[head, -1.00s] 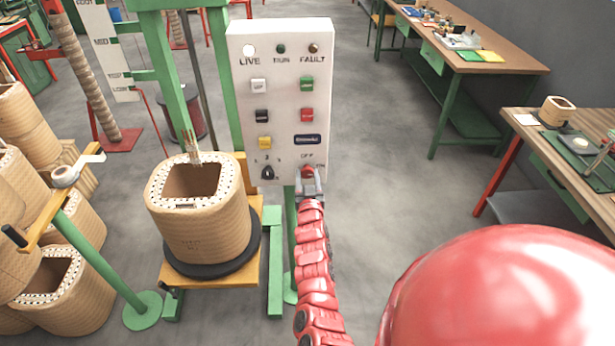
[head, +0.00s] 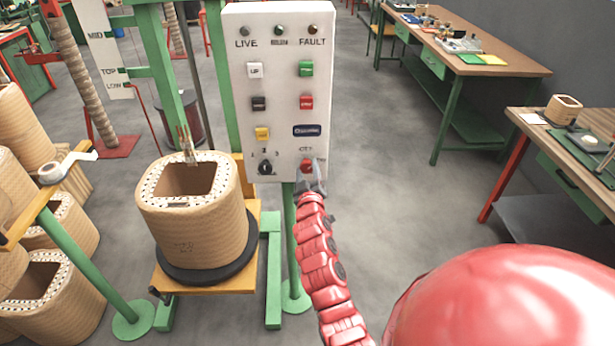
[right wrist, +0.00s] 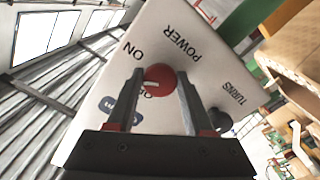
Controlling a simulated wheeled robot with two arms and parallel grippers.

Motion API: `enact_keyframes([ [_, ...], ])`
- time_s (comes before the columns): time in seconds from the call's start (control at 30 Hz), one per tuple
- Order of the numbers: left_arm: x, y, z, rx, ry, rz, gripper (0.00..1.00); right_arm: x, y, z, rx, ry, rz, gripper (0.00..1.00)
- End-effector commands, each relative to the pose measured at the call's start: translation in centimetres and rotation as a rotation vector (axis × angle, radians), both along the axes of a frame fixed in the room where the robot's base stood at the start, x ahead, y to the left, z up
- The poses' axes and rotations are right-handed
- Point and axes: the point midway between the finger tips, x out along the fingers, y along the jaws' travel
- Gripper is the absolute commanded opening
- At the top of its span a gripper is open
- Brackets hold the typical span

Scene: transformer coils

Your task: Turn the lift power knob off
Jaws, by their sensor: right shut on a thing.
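The red power knob (head: 306,166) is at the lower right of the white control panel (head: 287,85). In the right wrist view, the knob (right wrist: 160,76) sits between the finger pads, and its white mark lies near the OFF lettering, partly covered by a finger. My right gripper (head: 309,177) is shut on the knob; it also shows in the right wrist view (right wrist: 160,84). The LIVE lamp (head: 245,31) at the top left of the panel is dark. My left gripper is not in view.
A black selector knob (head: 265,168) sits left of the power knob. Several push buttons are above. A wound coil (head: 195,225) stands on the lift platform to the left. Workbenches (head: 470,60) stand at the right, with clear floor between.

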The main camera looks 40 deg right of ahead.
Motion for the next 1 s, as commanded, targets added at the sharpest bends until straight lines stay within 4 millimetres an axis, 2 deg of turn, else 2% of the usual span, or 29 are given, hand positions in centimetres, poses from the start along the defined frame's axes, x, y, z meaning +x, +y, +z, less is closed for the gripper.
enact_keyframes([
  [0.37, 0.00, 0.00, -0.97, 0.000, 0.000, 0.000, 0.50, 0.04, 0.13, 0.02, -0.309, 0.187, 0.004, 0.00],
  [1.0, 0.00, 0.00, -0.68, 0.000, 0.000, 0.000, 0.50, -0.05, -0.07, 0.12, -0.747, 0.458, 0.001, 0.00],
])
